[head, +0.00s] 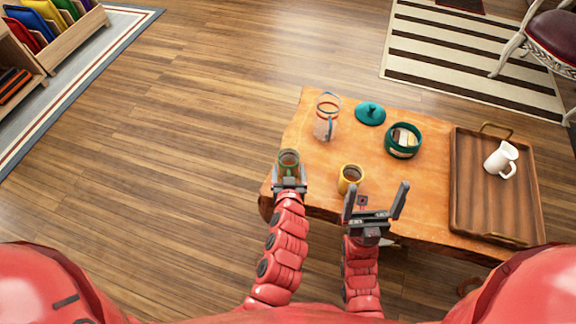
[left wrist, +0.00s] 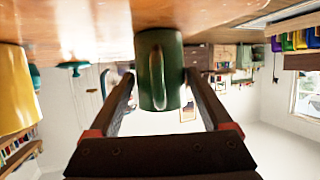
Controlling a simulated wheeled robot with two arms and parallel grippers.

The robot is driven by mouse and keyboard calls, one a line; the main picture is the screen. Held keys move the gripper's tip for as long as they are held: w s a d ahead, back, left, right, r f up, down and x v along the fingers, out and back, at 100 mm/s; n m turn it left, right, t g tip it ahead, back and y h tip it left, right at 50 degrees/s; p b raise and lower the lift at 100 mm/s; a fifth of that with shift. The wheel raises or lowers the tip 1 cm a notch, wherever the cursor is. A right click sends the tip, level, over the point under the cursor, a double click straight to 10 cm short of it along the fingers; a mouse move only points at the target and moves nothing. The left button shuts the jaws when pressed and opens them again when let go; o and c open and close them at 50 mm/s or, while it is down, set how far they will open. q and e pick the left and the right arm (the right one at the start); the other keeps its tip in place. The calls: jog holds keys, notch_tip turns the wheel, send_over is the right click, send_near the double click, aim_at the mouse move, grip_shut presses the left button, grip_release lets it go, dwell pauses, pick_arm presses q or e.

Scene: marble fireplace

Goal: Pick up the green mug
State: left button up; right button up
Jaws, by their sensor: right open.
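The green mug (head: 289,160) stands upright near the table's left front corner. My left gripper (head: 289,171) has its fingers along both sides of the mug and looks shut on it. In the left wrist view, which is upside down, the mug (left wrist: 159,70) sits between the two fingertips (left wrist: 159,80), its handle facing the camera and its base at the tabletop. My right gripper (head: 376,205) is open and empty at the table's front edge, just right of the yellow mug.
A yellow mug (head: 351,178) stands close to the right of the green mug. A wooden tray (head: 485,215) with a white creamer (head: 501,160) fills the table's right end.

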pick_arm(q)
grip_shut()
jog(key=shift+r, duration=0.1)
dwell(0.3)
